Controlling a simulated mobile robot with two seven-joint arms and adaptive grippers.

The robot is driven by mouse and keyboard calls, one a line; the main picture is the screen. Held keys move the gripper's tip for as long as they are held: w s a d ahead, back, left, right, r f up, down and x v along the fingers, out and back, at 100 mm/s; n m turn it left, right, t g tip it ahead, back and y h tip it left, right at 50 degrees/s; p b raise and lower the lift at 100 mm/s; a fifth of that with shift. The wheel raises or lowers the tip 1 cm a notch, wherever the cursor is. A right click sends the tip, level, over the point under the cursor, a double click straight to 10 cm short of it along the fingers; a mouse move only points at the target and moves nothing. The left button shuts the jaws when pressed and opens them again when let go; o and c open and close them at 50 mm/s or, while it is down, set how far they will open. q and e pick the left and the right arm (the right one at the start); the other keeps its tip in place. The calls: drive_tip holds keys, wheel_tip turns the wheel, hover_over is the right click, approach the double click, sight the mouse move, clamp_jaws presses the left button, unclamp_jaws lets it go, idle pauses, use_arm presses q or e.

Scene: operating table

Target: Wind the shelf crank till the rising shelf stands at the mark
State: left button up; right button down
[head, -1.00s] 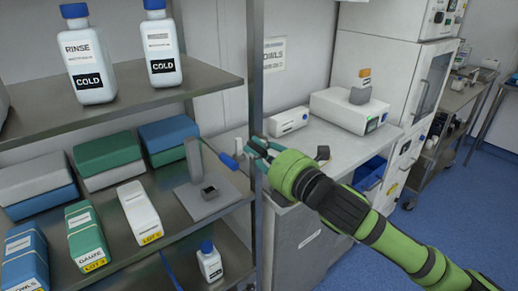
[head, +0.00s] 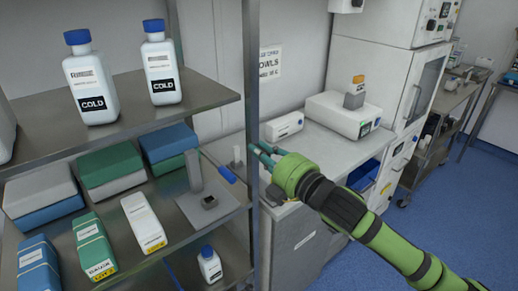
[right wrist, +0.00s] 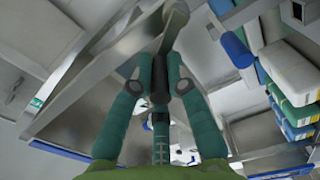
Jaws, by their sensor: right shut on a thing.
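My right gripper (head: 262,152) reaches in from the right, by the shelf rack's front post (head: 256,80). In the right wrist view its teal fingers (right wrist: 159,92) are closed around a dark round grip (right wrist: 158,76). This grip meets a grey arm with a rounded end (right wrist: 176,18), apparently the crank. In the head view the post and fingers hide the grip. The rack has an upper shelf (head: 205,95) and a middle shelf (head: 195,232). I cannot tell which is the rising shelf, and I make out no mark. My left gripper is out of view.
Two white bottles (head: 162,72) stand on the upper shelf. Boxes (head: 110,170) and a grey stand (head: 200,205) beside a blue handle (head: 227,174) are on the middle shelf. A counter (head: 310,150) with white devices lies behind my right arm. Blue floor is open at right.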

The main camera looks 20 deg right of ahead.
drive_tip(key=m, duration=0.1)
drive_tip(key=d+r+m+p, duration=0.1)
drive_tip(key=m+p, duration=0.1)
drive_tip(key=m, duration=0.1)
drive_tip(key=shift+w+d+r, duration=0.2)
drive_tip(key=shift+w+d, duration=0.1)
drive_tip(key=shift+d, duration=0.05)
drive_tip(key=shift+w+d+m+p, duration=0.1)
drive_tip(key=shift+d+m+p, duration=0.15)
drive_tip(key=shift+m, duration=0.3)
drive_tip(key=shift+d+m+p, duration=0.1)
drive_tip(key=shift+m+p, duration=0.25)
drive_tip(key=shift+m, duration=0.2)
drive_tip(key=c, duration=1.4)
unclamp_jaws()
drive_tip(key=shift+o, duration=0.9)
drive_tip(key=shift+f, duration=0.25)
drive_tip(key=v, duration=1.2)
